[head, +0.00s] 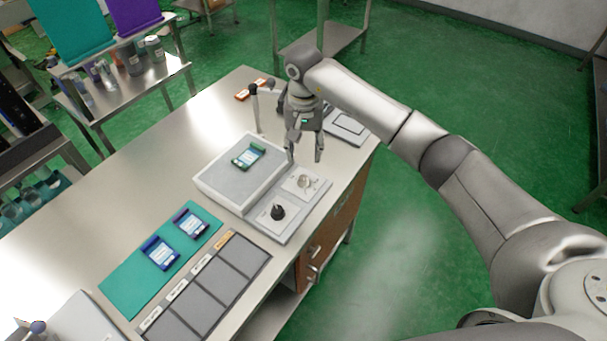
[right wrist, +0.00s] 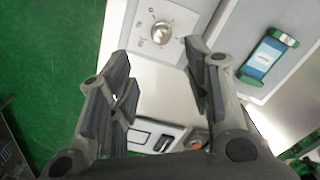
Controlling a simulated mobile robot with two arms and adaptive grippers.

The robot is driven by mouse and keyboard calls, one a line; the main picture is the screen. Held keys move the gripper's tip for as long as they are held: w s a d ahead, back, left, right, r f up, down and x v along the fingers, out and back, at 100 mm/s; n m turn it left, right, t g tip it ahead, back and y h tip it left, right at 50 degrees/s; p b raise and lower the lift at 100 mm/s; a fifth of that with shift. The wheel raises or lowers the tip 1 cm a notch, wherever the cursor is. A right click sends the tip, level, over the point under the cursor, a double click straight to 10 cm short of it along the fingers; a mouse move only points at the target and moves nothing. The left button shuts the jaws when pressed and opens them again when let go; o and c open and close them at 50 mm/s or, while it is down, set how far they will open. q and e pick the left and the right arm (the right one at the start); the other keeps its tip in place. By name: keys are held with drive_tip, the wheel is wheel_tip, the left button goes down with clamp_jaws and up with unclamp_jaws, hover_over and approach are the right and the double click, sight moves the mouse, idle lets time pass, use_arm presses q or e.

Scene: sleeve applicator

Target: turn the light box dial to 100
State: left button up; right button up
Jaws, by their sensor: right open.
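The light box (head: 222,192) is a pale box with a grey top on the metal table. Along its right side runs a control panel with a silver dial (head: 304,181) on a white marked plate and a black knob (head: 278,212) nearer to me. The silver dial also shows in the right wrist view (right wrist: 161,33), ahead of the fingers; its scale is too small to read. My right gripper (head: 305,158) is open and empty, pointing down above the table just beyond the silver dial, apart from it. My left gripper is not in view.
A green-framed card (head: 248,155) lies on the light box. A teal mat (head: 133,268) with two blue-framed cards (head: 160,253) and a grey slotted tray (head: 228,270) lie nearer. A thin post (head: 256,110) stands beside my right gripper. A flat device (head: 346,127) lies behind it.

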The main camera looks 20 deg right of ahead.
sight(303, 178)
wheel_tip(303, 178, down, 9)
drive_tip(key=p, duration=0.3)
drive_tip(key=shift+a+f, duration=0.15)
drive_tip(key=shift+f, duration=0.6)
